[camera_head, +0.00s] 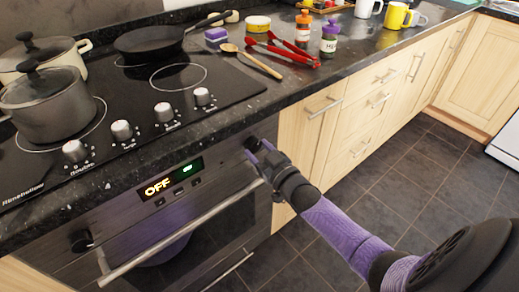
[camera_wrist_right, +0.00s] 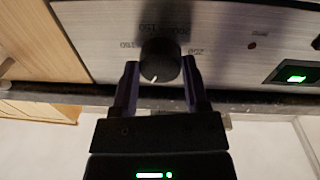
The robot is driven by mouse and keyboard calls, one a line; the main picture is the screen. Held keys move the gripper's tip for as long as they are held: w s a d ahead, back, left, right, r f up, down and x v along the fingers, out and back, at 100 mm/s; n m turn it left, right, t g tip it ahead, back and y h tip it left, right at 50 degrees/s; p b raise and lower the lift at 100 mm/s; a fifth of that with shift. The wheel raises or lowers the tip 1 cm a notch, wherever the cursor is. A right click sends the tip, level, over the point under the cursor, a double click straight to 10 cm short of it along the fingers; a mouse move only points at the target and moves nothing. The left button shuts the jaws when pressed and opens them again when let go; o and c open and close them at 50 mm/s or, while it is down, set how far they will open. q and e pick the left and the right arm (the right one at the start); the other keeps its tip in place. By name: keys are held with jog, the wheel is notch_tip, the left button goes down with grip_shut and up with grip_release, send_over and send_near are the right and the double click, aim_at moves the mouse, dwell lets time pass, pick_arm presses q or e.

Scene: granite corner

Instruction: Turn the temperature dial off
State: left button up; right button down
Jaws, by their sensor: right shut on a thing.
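The temperature dial (camera_head: 252,144) is a small black round knob at the right end of the oven's steel front panel. In the right wrist view the dial (camera_wrist_right: 160,62) sits between my two purple fingers, with printed numbers around it and a white mark at its lower edge. My right gripper (camera_head: 256,160) is shut on the dial, and in the right wrist view its fingers (camera_wrist_right: 160,76) are on either side of it. The oven display (camera_head: 170,181) shows OFF in orange beside a green lit part. My left gripper is not in view.
A second black knob (camera_head: 82,240) is at the panel's left end, above the oven handle (camera_head: 180,236). Several silver hob knobs (camera_head: 121,130) line the cooktop edge. Pots (camera_head: 48,105), a frying pan (camera_head: 165,38), a spoon and red tongs (camera_head: 285,50) lie above. The floor at right is clear.

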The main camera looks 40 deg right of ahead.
jog(key=n, duration=0.2)
jog(key=shift+n, duration=0.4)
jog(key=shift+f+n, duration=0.1)
jog(key=shift+n, duration=0.5)
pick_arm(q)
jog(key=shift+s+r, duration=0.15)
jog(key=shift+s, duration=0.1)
pick_arm(e)
jog(key=shift+d+n, duration=0.1)
jog(key=shift+n, duration=0.5)
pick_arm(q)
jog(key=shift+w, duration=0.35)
pick_arm(e)
jog(key=shift+n, duration=0.3)
jog(key=c, duration=0.5)
grip_release()
jog(key=o, duration=0.4)
jog(key=shift+y, duration=0.3)
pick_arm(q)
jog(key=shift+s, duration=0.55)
